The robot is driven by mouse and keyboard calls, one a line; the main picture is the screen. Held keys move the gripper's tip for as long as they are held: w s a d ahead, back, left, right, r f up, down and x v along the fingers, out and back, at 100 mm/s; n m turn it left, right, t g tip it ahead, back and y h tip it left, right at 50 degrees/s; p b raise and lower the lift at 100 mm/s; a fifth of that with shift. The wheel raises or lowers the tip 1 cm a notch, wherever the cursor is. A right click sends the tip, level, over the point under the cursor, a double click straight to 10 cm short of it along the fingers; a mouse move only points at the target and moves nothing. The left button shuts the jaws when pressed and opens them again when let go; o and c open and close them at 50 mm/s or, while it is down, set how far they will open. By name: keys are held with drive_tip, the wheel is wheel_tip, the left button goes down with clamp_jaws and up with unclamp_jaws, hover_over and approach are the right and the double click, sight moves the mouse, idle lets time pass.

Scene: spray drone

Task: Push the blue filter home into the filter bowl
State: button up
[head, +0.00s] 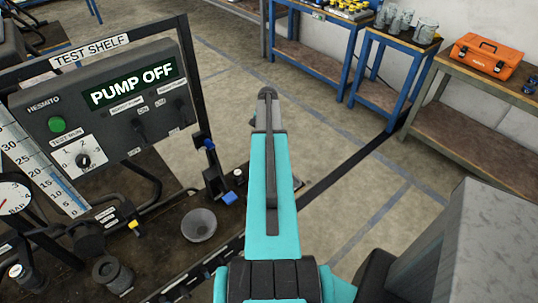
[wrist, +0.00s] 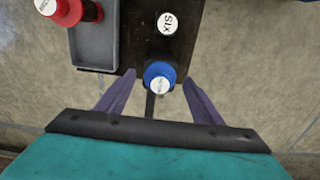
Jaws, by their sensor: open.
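In the wrist view a round blue part (wrist: 160,77) with a white labelled top stands near the edge of a dark narrow plate. It looks like the blue filter, but its label is too blurred to read. My gripper (wrist: 159,78) is open, with one purple finger to each side of the blue part; I cannot tell whether either touches it. The filter bowl cannot be made out; anything beneath the blue part is hidden. In the head view my arm hides the gripper.
Open floor lies beyond.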

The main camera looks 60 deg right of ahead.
idle(0.3)
drive_tip(key=c, duration=1.5)
drive_tip(key=shift+o, duration=0.2)
drive_tip(key=shift+r, duration=0.1)
wheel_tip(320, 180, up, 12)
drive_tip(key=p, duration=0.6)
idle(2.9)
